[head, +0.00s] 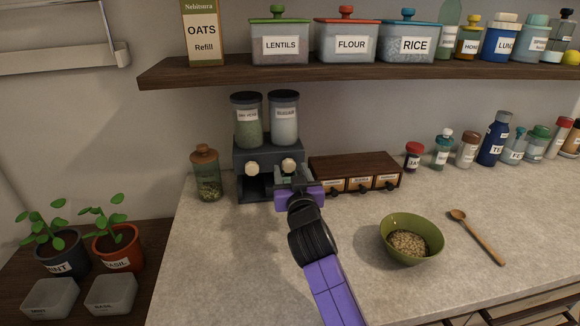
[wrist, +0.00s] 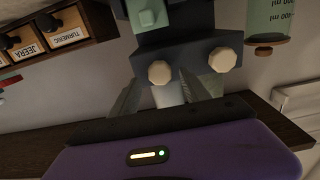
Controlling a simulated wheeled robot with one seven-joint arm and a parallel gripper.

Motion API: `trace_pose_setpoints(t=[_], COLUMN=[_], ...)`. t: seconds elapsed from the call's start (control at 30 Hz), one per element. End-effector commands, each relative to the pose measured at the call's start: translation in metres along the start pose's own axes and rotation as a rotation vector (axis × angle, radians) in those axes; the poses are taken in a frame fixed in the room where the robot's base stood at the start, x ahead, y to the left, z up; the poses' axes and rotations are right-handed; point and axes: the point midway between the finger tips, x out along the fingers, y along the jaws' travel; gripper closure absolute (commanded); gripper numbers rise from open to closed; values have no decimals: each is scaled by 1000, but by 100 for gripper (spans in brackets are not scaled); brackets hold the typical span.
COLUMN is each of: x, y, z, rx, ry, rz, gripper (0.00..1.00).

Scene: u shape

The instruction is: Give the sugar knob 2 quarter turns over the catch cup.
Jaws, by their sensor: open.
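The dispenser (head: 240,157) stands at the back of the counter with two canisters; the right one, labelled sugar (head: 284,122), holds white contents. The cream sugar knob (head: 289,165) is on its front right. In the wrist view, which is upside down, the sugar knob (wrist: 160,73) is the left one. My gripper (head: 291,174) is open in front of it, with one finger on each side in the wrist view (wrist: 159,81); contact cannot be told. A green cup-like thing (wrist: 146,14), probably the catch cup, shows past the knob; my gripper largely hides that area in the head view.
The other knob (head: 252,168) is close on the left. A spice drawer box (head: 355,166) is close on the right, and a cork-topped jar (head: 206,174) stands left. A green bowl (head: 388,232) and wooden spoon (head: 480,240) lie forward right. The front-left counter is clear.

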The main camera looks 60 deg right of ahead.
Motion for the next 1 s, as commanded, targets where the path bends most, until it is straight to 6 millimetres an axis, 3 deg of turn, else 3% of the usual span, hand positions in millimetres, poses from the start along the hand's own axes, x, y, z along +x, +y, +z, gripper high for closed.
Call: trace_pose_setpoints(t=[0.2,0.47,0.73,1.0], x=[16,16,16,16], y=[0,0,0,0], z=[0,0,0,0], rx=[1,0,0,-17], ry=[0,1,1,0], rz=[0,-1,-1,-1], gripper=[45,45,98,100])
